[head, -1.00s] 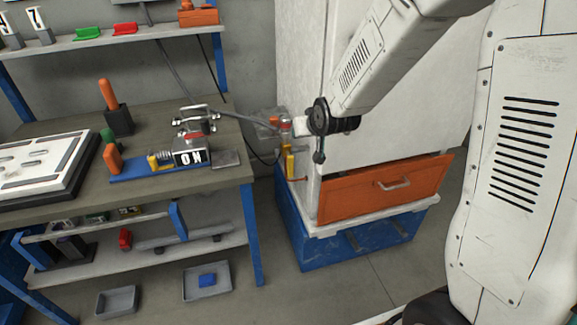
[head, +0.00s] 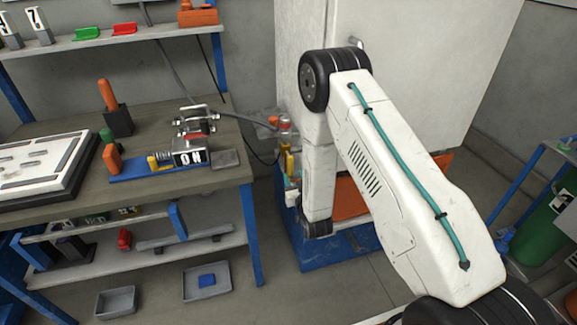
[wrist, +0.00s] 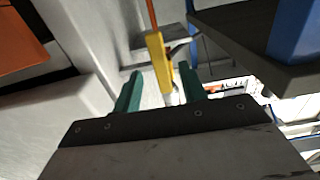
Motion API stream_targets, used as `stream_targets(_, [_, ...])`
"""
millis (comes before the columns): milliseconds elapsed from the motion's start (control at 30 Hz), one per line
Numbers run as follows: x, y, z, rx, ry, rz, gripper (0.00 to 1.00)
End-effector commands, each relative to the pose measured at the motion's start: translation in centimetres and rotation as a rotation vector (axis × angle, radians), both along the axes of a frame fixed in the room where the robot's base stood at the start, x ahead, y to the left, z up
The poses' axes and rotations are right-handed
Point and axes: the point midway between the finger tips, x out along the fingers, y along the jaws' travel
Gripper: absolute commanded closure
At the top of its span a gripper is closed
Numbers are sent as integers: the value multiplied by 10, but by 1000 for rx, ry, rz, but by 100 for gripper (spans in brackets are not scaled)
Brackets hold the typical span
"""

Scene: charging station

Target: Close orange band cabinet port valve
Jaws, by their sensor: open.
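The white cabinet (head: 415,95) stands right of the workbench, with an orange band (head: 349,200) low on its front, partly hidden by my arm. A yellow valve handle (head: 289,162) shows at its left side and stands roughly upright. In the wrist view the yellow handle (wrist: 156,52) hangs below a thin orange rod and reaches down between my fingers. My gripper (wrist: 161,76) is open, with one green finger on each side of the handle. I cannot tell whether either finger touches it. In the head view my arm hides most of the gripper.
The workbench (head: 60,205) with a blue-based fixture (head: 160,172) stands close on the left. The cabinet's blue base (head: 345,246) lies below the band. Low trays (head: 207,283) sit on the floor at left. A green cylinder (head: 545,225) stands far right.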

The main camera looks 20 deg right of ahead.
Motion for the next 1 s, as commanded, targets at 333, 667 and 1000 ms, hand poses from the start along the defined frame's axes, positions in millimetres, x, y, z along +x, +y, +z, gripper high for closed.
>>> stream_targets(333, [54,0,1,0,-3,0,58])
stream_targets(667, [71,0,1,-1,0,0,58])
stream_targets(1000, [71,0,1,0,0,0,100])
